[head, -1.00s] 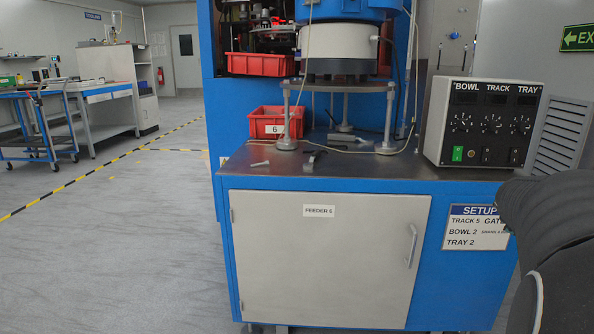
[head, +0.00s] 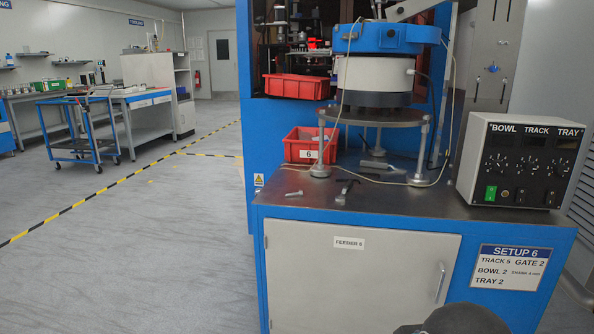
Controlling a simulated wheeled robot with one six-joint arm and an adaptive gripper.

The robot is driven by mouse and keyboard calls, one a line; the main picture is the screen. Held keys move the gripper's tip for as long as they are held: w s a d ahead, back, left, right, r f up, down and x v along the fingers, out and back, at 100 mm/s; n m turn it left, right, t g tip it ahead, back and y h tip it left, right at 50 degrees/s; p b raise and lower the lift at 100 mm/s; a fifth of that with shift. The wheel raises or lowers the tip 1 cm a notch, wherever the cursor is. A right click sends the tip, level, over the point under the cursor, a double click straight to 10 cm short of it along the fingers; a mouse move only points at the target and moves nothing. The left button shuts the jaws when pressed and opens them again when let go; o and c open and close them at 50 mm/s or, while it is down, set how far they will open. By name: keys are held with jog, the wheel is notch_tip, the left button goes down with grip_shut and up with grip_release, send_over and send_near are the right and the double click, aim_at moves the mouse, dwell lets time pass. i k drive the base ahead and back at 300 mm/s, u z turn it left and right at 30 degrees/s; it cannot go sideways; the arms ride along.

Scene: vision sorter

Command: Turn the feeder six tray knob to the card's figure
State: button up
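The feeder six control box (head: 516,162) stands on the right of the bench top, with columns labelled BOWL, TRACK and TRAY. The tray knob (head: 563,167) is the rightmost dial on its dark panel; its pointer setting is too small to read. The setup card (head: 508,267) on the blue front reads SETUP 6, TRACK 5, GATE 2, BOWL 2, TRAY 2, plus a smaller line. A dark rounded part of my arm shows at the bottom edge, below the card. My gripper's fingers are not in view.
The bench top (head: 392,202) holds a bolt (head: 293,194), a dark-handled tool (head: 344,191) and a red bin marked 6 (head: 307,146). The bowl feeder (head: 375,75) stands on legs behind them. A cable trails across the top. Open floor (head: 150,235) lies left.

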aim_at(559, 169)
jog(key=z, duration=1.9)
jog(key=k, duration=1.25)
jog(key=u, duration=0.25)
jog(key=i, duration=0.6)
jog(key=u, duration=0.55)
jog(key=i, duration=0.7)
jog(key=z, duration=0.3)
